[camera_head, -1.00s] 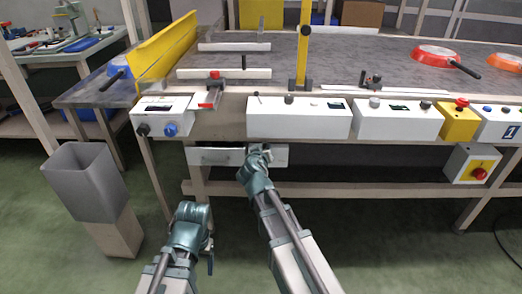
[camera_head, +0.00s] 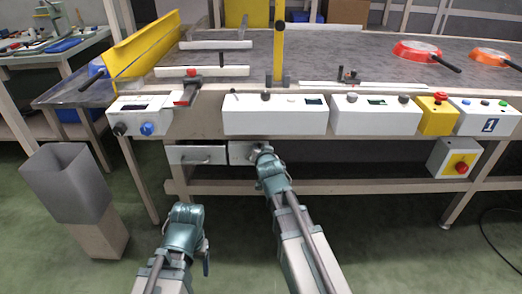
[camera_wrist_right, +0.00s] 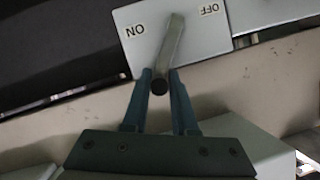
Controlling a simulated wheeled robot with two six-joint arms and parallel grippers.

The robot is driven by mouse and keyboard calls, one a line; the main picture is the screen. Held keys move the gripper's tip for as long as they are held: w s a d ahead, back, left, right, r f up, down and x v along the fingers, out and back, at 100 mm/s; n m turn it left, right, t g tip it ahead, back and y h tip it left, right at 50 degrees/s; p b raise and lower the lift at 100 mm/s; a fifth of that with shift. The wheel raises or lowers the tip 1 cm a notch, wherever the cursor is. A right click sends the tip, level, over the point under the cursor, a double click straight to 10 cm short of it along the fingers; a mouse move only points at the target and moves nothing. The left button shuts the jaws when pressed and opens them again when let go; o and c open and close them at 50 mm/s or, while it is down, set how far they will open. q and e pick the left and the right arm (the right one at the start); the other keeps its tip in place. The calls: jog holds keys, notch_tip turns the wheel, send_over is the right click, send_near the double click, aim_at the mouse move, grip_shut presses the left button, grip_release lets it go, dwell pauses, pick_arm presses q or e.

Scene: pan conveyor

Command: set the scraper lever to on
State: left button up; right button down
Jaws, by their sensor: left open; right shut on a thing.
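The scraper lever (camera_wrist_right: 170,45) is a grey rod with a dark round end, on a pale plate (camera_wrist_right: 205,40) marked ON and OFF. In the right wrist view it stands between ON at the left and OFF at the right. My right gripper (camera_wrist_right: 160,80) is shut on the lever, a finger on either side near its dark end. In the head view my right gripper (camera_head: 262,154) is at the plate under the bench front and hides most of the lever. My left gripper (camera_head: 187,212) is open and empty, low in front of the bench.
A drawer front (camera_head: 198,155) with a handle is just left of the plate. White control boxes (camera_head: 275,115) line the bench edge above. A red pan (camera_head: 415,50) and an orange pan (camera_head: 490,57) lie on the conveyor. A grey bin (camera_head: 68,185) stands at left.

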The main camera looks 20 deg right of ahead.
pick_arm(q)
jog(key=shift+d+f, duration=0.2)
jog(key=shift+d, duration=0.05)
pick_arm(e)
jog(key=shift+s+d+f, duration=0.1)
jog(key=shift+d+f, duration=0.05)
jog(key=shift+d, duration=0.1)
pick_arm(q)
jog(key=shift+s, duration=0.1)
pick_arm(e)
jog(key=c, duration=0.8)
grip_release()
jog(key=shift+d, duration=0.1)
pick_arm(q)
jog(key=shift+d, duration=0.1)
pick_arm(e)
jog(key=shift+o, duration=0.2)
